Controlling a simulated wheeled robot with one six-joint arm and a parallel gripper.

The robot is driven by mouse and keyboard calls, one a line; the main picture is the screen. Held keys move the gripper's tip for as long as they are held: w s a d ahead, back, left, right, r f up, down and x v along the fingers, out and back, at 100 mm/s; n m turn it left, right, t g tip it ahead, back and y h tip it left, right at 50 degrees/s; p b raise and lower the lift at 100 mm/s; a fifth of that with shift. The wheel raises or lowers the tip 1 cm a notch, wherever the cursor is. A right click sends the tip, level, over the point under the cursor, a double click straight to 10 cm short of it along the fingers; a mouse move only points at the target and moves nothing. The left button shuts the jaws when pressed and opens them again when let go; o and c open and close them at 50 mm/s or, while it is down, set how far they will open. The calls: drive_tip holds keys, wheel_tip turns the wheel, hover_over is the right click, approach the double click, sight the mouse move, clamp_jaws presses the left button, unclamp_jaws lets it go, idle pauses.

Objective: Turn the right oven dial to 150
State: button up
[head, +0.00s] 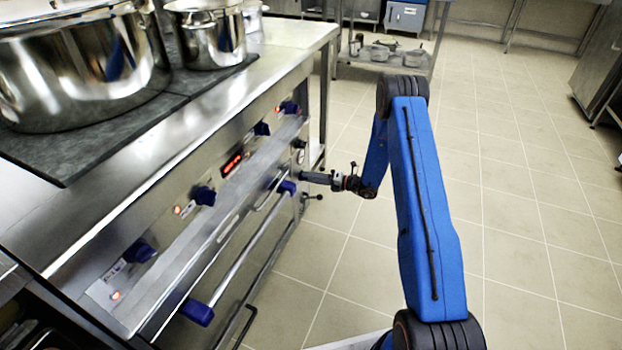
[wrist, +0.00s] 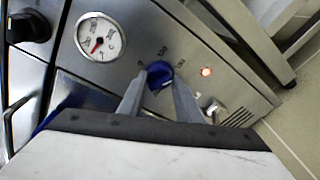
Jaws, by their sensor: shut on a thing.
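The blue oven dial (wrist: 160,72) sits on the steel oven panel in the wrist view, between the two fingers of my gripper (wrist: 160,88). The gripper is shut on it, one finger on each side. Small printed numbers arc around the dial's upper side; they are too blurred to read surely, and I cannot tell the dial's setting. In the head view my gripper (head: 301,175) reaches from the right to the right end of the oven front. The held dial is not clearly visible there.
A white round gauge (wrist: 101,37) and a black knob (wrist: 30,26) lie left of the dial. A lit red lamp (wrist: 206,71) is right of it. Oven door handles (head: 240,262) run below the panel. A big pot (head: 80,65) stands on the stove top. Tiled floor at right is clear.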

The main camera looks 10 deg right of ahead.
drive_tip(key=shift+f, duration=0.1)
drive_tip(key=o, duration=1)
drive_tip(key=shift+o, duration=0.2)
drive_tip(key=shift+d, duration=0.1)
drive_tip(key=v, duration=1.7)
drive_tip(key=shift+s+d, duration=0.1)
